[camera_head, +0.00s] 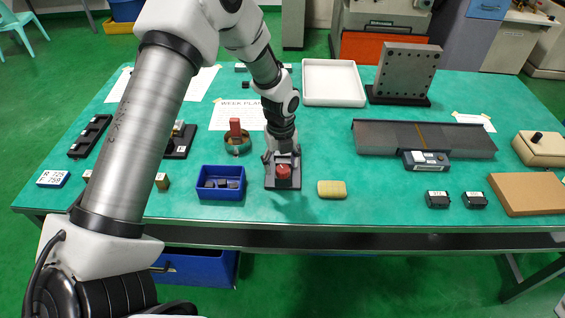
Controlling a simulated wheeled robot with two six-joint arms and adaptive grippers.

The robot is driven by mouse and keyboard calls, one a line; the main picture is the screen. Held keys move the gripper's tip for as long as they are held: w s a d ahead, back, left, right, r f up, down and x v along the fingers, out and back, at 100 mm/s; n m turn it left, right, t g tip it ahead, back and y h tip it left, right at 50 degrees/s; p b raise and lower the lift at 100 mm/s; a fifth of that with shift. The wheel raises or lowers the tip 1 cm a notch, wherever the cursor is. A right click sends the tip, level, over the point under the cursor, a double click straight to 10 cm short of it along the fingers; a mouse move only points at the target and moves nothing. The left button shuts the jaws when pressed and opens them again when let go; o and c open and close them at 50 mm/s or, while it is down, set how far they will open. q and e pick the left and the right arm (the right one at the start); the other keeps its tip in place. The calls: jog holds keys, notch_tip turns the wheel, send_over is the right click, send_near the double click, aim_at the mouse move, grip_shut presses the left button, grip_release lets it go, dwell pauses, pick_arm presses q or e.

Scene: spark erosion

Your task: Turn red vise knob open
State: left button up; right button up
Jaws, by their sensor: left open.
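The red vise knob (284,172) sits on a small dark grey vise (283,185) near the front edge of the green table, around the middle. My left arm comes in from the left and reaches down behind the vise. My left gripper (282,157) is open, pointing down, with its fingers just behind and above the red knob. I cannot tell whether the fingers touch the knob. The vise jaws are partly hidden by the gripper. My right gripper does not show.
A blue bin (221,195) with dark pieces stands close left of the vise, and a yellow sponge (331,189) lies close right. A long grey plate (400,140) and a black device (426,160) lie right. The table's right front has free patches.

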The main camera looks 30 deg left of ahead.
aim_at(283, 167)
pick_arm(q)
jog(key=f, duration=0.1)
jog(key=w+f, duration=0.1)
jog(key=shift+w+f, duration=0.2)
jog(key=shift+f, duration=0.15)
jog(key=shift+s+r, duration=0.1)
jog(key=shift+s, duration=0.05)
jog(key=shift+s+r, duration=0.15)
jog(key=shift+c, duration=1.3)
jog(key=shift+s, duration=0.1)
jog(key=c, duration=0.6)
jog(key=shift+c, duration=1.4)
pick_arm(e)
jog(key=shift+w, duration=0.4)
